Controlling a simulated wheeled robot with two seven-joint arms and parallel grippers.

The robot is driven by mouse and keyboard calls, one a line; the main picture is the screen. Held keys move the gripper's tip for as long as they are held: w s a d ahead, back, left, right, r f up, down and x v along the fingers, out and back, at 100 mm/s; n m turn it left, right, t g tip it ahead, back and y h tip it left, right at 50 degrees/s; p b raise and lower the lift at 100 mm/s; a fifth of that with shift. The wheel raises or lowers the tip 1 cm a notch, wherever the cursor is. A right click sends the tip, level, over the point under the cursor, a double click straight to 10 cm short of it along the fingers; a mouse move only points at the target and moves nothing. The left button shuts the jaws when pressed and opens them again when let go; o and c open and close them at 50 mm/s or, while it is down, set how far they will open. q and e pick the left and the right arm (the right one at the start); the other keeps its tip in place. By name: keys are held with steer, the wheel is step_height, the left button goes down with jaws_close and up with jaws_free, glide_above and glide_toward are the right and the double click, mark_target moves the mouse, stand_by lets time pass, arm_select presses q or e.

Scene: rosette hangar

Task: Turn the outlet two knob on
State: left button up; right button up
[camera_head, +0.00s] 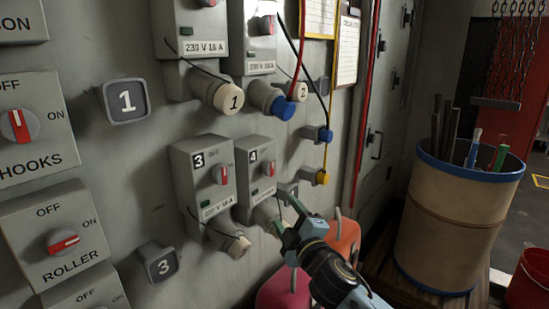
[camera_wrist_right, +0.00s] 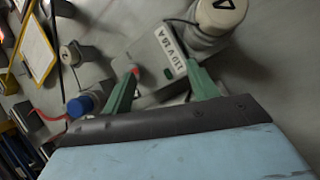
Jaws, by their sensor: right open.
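The outlet two box (camera_head: 243,45) is the upper right grey box, partly cut off by the top edge of the head view. Its red knob (camera_head: 266,25) looks roughly upright. A blue plug (camera_head: 283,108) sits at the socket below it, with red and black cables near it. My right gripper (camera_head: 282,212) is open, well below that knob, near the outlet four box (camera_head: 255,165). In the right wrist view its green fingers (camera_wrist_right: 165,85) are apart in front of a box with a 110 V 16 A label. A red part (camera_wrist_right: 135,70) shows by one fingertip. My left gripper is out of view.
The outlet three box (camera_head: 203,178) is left of outlet four. HOOKS (camera_head: 20,125) and ROLLER (camera_head: 63,242) switches are at the left. A tall drum (camera_head: 455,225) stands at the right. Orange and pink objects (camera_head: 345,240) are behind my right wrist.

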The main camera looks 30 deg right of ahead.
mark_target(271, 25)
steer(key=a+r+n+g+y, duration=0.1)
steer(key=a+r+n+y, duration=0.2)
steer(key=r+n+y, duration=0.9)
steer(key=a+r+n+g+y, duration=0.15)
steer(key=r+n+y, duration=0.45)
steer(key=r+n, duration=1.1)
steer(key=s+d+r+n+h+p, duration=0.1)
steer(key=s+d+r+n+h, duration=0.15)
steer(key=d+r+h, duration=0.3)
steer(key=s+d+r+n+h, duration=0.1)
steer(key=d+r+n+h, duration=0.35)
steer(key=r, duration=0.25)
steer(key=shift+m+y, duration=0.3)
steer(key=shift+m, duration=0.2)
steer(key=p+x, duration=0.1)
steer(key=x, duration=0.3)
steer(key=p+x, duration=0.2)
steer(key=x, duration=0.1)
steer(key=p+x, duration=0.2)
steer(key=x, duration=0.2)
steer(key=shift+w+f, duration=0.35)
steer(key=shift+f, duration=0.05)
steer(key=shift+w+a+f, duration=0.1)
steer(key=shift+w+a, duration=0.05)
steer(key=shift+w, duration=0.2)
steer(key=c, duration=1)
